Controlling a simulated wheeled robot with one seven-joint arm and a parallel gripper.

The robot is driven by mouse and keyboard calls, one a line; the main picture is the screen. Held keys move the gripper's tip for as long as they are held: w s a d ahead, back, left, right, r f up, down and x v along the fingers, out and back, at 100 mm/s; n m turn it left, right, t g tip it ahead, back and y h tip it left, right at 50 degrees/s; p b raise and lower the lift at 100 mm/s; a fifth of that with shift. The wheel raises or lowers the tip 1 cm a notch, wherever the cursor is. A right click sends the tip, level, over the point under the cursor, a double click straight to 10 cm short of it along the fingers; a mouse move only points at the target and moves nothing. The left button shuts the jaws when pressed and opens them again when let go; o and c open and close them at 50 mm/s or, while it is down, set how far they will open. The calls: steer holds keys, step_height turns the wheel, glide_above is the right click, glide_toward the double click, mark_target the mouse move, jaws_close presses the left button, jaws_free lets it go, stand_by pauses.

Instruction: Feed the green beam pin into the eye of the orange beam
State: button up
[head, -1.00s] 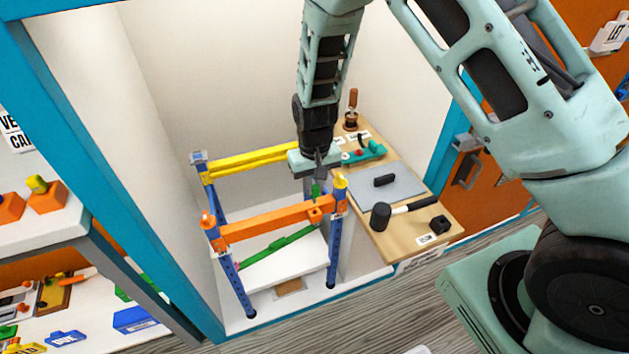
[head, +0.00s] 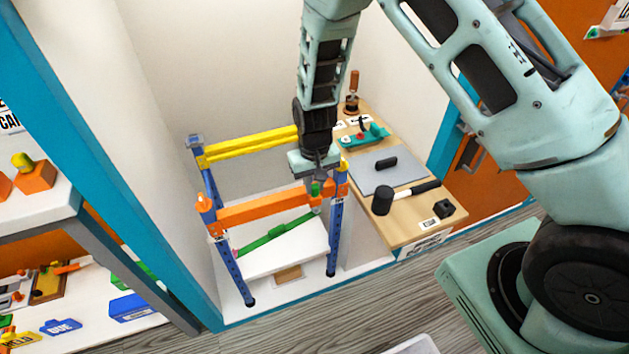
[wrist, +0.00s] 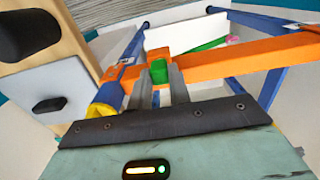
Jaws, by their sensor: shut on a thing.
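The orange beam (head: 262,212) spans the front of a blue-post rack, level between two posts. Its eye is at its right end, mostly hidden by the pin and my fingers. The green pin (wrist: 158,71) is upright between my fingertips, and it also shows in the head view (head: 316,188). My gripper (wrist: 162,88) is shut on the green pin, pointing down at the beam's right end. The pin is at the eye; I cannot tell how deep it sits in it. The orange beam also crosses the wrist view (wrist: 240,62).
A yellow beam (head: 250,148) spans the rack's back. A green brace (head: 275,236) slopes below the orange beam. A wooden bench (head: 408,230) to the right holds a black mallet (head: 383,200), a grey plate (head: 390,178) and a black block (head: 444,209).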

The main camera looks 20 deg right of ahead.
mark_target(315, 186)
steer(key=shift+f, duration=0.25)
stand_by(0.5)
steer(key=o, duration=0.9)
steer(key=shift+o, duration=0.2)
step_height(315, 186, up, 17)
steer(key=p, duration=0.1)
steer(key=shift+r, duration=0.2)
steer(key=s+a+r+n+y+p, duration=0.1)
steer(key=s+a+r+n+p, duration=0.15)
steer(key=s+r, duration=0.3)
steer(key=s+a+r+n+p, duration=0.1)
steer(key=s+a+r, duration=0.35)
steer(key=s, duration=0.25)
steer(key=s+r+n+p, duration=0.3)
steer(key=s+r+n, duration=0.1)
steer(key=s, duration=1)
steer(key=shift+s+d+r, duration=0.2)
steer(key=shift+d+r, duration=0.2)
steer(key=shift+r, duration=0.15)
